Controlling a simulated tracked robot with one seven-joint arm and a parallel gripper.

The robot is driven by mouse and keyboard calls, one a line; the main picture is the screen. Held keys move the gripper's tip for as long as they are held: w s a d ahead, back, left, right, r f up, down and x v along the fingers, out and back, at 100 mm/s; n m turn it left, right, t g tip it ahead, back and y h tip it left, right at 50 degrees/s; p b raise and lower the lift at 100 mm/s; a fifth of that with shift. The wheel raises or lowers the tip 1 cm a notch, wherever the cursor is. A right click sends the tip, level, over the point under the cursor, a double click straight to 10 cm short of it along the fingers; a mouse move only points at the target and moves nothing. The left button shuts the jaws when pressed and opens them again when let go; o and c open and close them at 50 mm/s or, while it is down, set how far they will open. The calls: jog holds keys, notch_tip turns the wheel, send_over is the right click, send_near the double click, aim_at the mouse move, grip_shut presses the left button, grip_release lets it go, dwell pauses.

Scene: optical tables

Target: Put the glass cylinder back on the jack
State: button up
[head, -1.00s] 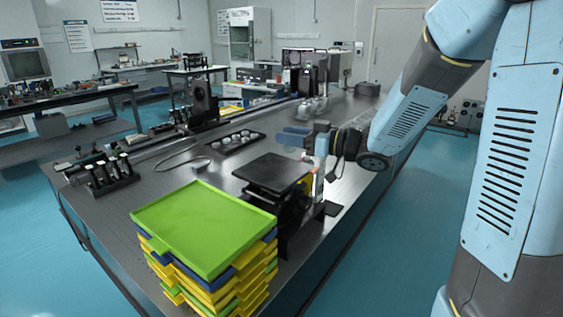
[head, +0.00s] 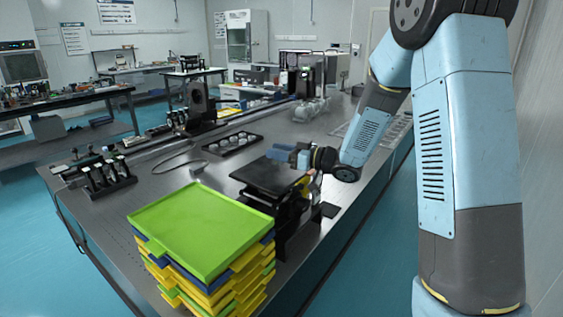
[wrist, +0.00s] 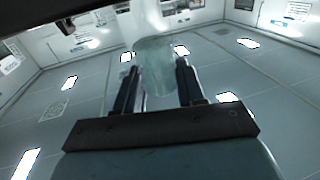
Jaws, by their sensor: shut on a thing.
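The glass cylinder (wrist: 154,55) is clear and pale, and it stands between the two dark fingers of my gripper (wrist: 158,82) in the wrist view. My gripper is shut on it. In the head view, my gripper (head: 282,153) reaches in from the right, at the far right edge of the jack's black top plate (head: 262,176). The cylinder is hard to make out there, so I cannot tell whether it touches the plate. The plate looks bare.
A stack of green, yellow and blue trays (head: 200,228) stands in front of the jack. A black holder with several round pieces (head: 233,143) lies behind it. A rack of small bottles (head: 107,180) stands at the left. The table between them is mostly clear.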

jog(key=shift+f, duration=1.6)
jog(key=shift+f, duration=0.1)
jog(key=o, duration=1.1)
jog(key=shift+w, duration=0.1)
jog(key=v, duration=1.2)
